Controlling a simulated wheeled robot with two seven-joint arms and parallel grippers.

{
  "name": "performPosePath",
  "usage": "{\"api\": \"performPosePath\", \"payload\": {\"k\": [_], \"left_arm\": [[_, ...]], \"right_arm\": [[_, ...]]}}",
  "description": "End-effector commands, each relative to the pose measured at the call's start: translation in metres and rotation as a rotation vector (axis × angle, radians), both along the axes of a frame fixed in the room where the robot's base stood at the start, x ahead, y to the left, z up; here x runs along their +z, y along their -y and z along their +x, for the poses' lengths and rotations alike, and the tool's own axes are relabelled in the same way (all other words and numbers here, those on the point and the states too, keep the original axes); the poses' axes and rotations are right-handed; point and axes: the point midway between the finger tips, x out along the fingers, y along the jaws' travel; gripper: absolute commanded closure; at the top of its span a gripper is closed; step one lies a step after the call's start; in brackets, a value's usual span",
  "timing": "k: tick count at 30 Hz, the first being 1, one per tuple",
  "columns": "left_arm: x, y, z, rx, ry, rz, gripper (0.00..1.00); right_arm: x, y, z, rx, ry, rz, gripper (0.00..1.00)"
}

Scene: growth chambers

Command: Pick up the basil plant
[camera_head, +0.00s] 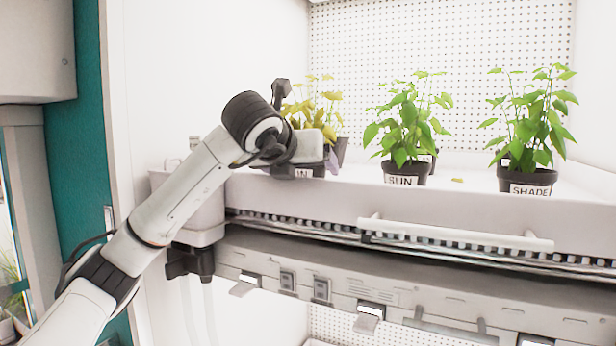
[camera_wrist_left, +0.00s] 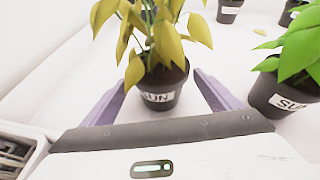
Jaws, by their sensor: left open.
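A plant with yellow leaves (camera_head: 328,112) in a black pot stands at the left end of the shelf, partly hidden by my left arm. In the left wrist view its black pot (camera_wrist_left: 160,97) bears a "SUN" label and stands upright between my fingers. My left gripper (camera_wrist_left: 160,82) is open, with one purple finger on each side of the pot; gaps show on both sides. A green plant (camera_head: 408,122) in a pot marked "SUN" stands in the middle. Another green plant (camera_head: 535,120) is in a pot marked "SHADE" at the right. My right gripper is out of view.
The pots stand on a white tray-like shelf (camera_head: 470,203) with a raised front edge and a handle bar (camera_head: 455,234). A pegboard wall (camera_head: 440,45) is behind. In the wrist view the green plant's pot (camera_wrist_left: 268,97) is close to my right-hand finger.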

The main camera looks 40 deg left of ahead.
Motion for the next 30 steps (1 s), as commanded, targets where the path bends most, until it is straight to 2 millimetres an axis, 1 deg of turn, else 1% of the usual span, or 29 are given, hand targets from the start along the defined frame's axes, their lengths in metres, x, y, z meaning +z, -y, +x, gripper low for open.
{"api": "performPosePath", "payload": {"k": [3,8,9,18,26,29,30], "left_arm": [[-0.002,-0.002,0.005,0.0,0.0,0.001,0.17],[-0.002,-0.002,0.005,-0.001,0.001,0.001,0.17],[-0.002,-0.002,0.005,-0.001,0.001,0.001,0.18],[-0.002,-0.002,0.005,-0.001,0.0,0.001,0.68],[0.003,-0.002,0.005,-0.001,0.004,0.001,0.68],[0.016,-0.002,0.005,-0.001,0.008,-0.001,0.68],[0.023,-0.001,0.005,-0.002,0.009,-0.001,0.68]], "right_arm": [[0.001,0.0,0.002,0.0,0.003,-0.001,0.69],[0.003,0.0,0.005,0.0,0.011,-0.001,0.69],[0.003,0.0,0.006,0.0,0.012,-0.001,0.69],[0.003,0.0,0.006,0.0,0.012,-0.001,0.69],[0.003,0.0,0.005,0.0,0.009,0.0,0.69],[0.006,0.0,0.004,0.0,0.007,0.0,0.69],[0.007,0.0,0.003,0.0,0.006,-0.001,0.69]]}}
